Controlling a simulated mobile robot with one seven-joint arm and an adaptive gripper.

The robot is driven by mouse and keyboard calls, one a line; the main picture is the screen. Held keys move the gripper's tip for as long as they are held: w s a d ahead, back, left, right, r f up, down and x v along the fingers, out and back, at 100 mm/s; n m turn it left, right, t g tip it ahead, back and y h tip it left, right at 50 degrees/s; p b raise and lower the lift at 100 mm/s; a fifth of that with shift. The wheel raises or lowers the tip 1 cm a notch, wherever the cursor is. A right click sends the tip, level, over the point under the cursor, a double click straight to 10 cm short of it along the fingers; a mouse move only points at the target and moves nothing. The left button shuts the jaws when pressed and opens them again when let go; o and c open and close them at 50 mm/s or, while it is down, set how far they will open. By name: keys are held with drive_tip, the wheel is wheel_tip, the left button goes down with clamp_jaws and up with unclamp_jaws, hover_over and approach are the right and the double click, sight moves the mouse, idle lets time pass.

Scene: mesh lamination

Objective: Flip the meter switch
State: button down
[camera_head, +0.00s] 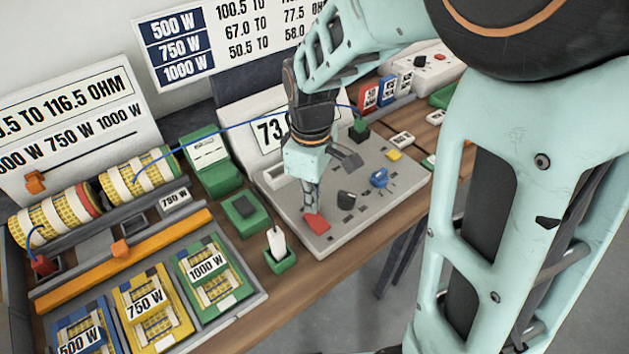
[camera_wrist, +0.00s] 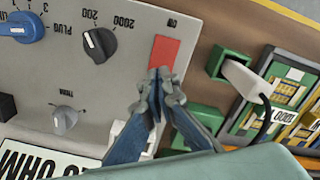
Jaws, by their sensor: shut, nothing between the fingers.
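The meter (camera_head: 335,225) is a light grey box with a sloped panel on the bench, with a display reading partly "73" (camera_head: 272,132) at its back. A red switch (camera_head: 317,223) sits at the panel's front left corner; in the wrist view the red switch (camera_wrist: 163,52) lies just beyond my fingertips, beside an "ON" label. My gripper (camera_head: 311,209) is shut and empty, pointing down at the red switch's edge. In the wrist view my gripper (camera_wrist: 158,76) has its fingertips together at the switch's near edge. Whether they touch it I cannot tell.
On the panel are a black knob (camera_wrist: 99,44), a blue knob (camera_wrist: 22,26) and a grey knob (camera_wrist: 64,119). A green holder with a white probe (camera_head: 277,245) stands left of the meter. A blue wire (camera_head: 232,126) runs behind my gripper. Trays of labelled meshes (camera_head: 212,272) lie at left.

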sight(312, 215)
drive_tip(key=shift+f+b, duration=0.8)
drive_tip(key=shift+f, duration=0.3)
idle(0.4)
drive_tip(key=shift+r+p, duration=2.85)
drive_tip(key=shift+r, duration=0.7)
